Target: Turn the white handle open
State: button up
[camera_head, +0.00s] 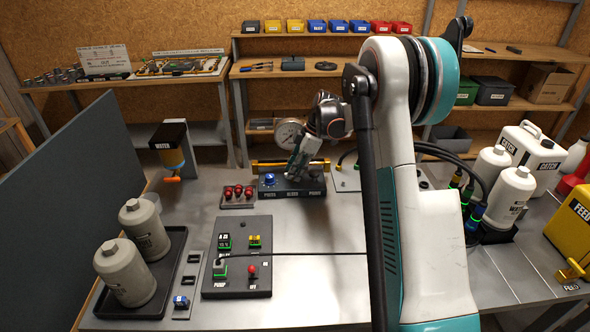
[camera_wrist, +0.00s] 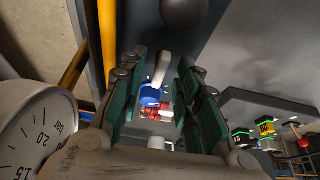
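My gripper (camera_head: 294,174) reaches down over a dark block (camera_head: 312,190) on the bench, with a blue knob (camera_head: 269,180) at the block's left. In the wrist view my gripper (camera_wrist: 163,72) is open, with its two green-padded fingers apart. A white rounded handle (camera_wrist: 162,66) shows between the fingers, with gaps on both sides. The blue knob (camera_wrist: 150,95) shows just below the handle in that view. I cannot make out the white handle in the head view, where my gripper covers that part of the block.
A round gauge (camera_head: 289,133) stands close behind my gripper, and its dial (camera_wrist: 35,130) fills the wrist view's lower left. A yellow bar (camera_wrist: 75,65) runs nearby. Red knobs (camera_head: 238,191) and a dark control panel (camera_head: 238,255) lie left of the block. Bare bench lies in front.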

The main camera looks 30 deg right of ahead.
jog(key=v, duration=1.2)
jog(key=shift+f, duration=0.1)
